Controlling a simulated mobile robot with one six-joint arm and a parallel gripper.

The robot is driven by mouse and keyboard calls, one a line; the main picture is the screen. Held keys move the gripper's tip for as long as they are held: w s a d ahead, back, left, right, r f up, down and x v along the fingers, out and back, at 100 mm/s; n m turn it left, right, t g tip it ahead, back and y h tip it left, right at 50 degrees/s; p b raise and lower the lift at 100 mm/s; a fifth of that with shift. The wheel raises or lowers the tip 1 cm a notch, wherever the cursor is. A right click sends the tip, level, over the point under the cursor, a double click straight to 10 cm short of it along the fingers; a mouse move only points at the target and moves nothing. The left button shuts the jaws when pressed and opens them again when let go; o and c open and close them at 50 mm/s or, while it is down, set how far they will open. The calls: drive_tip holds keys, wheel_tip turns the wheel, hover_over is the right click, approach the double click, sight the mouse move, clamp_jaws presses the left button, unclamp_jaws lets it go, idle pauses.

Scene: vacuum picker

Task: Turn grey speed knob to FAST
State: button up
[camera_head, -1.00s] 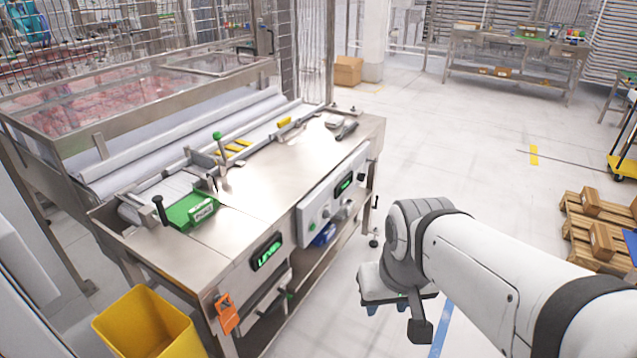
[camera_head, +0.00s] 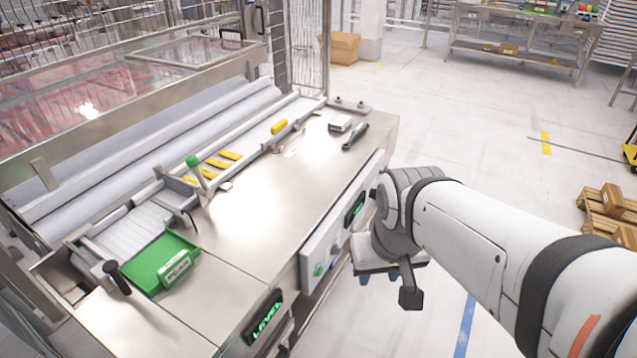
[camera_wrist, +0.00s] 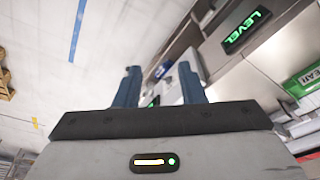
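The control panel (camera_head: 312,262) is on the front of the steel bench and carries a green button (camera_head: 318,270) and a lit green display (camera_head: 354,208). A small grey knob (camera_head: 335,249) sits between them; its setting is too small to read. My gripper (camera_head: 379,278) is in front of the bench, to the right of the panel and apart from it. In the wrist view its two blue fingers (camera_wrist: 160,82) stand wide apart with nothing held. The panel is partly hidden behind the fingers there, and I cannot make out the knob.
A green tray (camera_head: 143,262), a green-topped lever (camera_head: 197,172) and a dark-handled tool (camera_head: 356,137) are on the bench (camera_head: 240,210). A LEVEL display (camera_head: 264,318) is on its front. Pallets (camera_head: 607,215) lie at the right. The floor between is clear.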

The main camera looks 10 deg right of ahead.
drive_tip(key=shift+w, duration=0.1)
drive_tip(key=w+a+f+m+g+y+b, duration=0.3)
drive_tip(key=a+f+y, duration=0.25)
drive_tip(key=f, duration=0.35)
drive_tip(key=m+t+y+b, duration=0.45)
drive_tip(key=m+t, duration=0.75)
drive_tip(key=m, duration=0.4)
approach(341, 253)
drive_tip(key=w+a+h, duration=0.1)
drive_tip(key=x, duration=0.7)
drive_tip(key=shift+w+a+f, duration=0.15)
drive_tip(key=shift+w+f, duration=0.05)
drive_tip(key=shift+w, duration=0.1)
drive_tip(key=shift+c, duration=0.5)
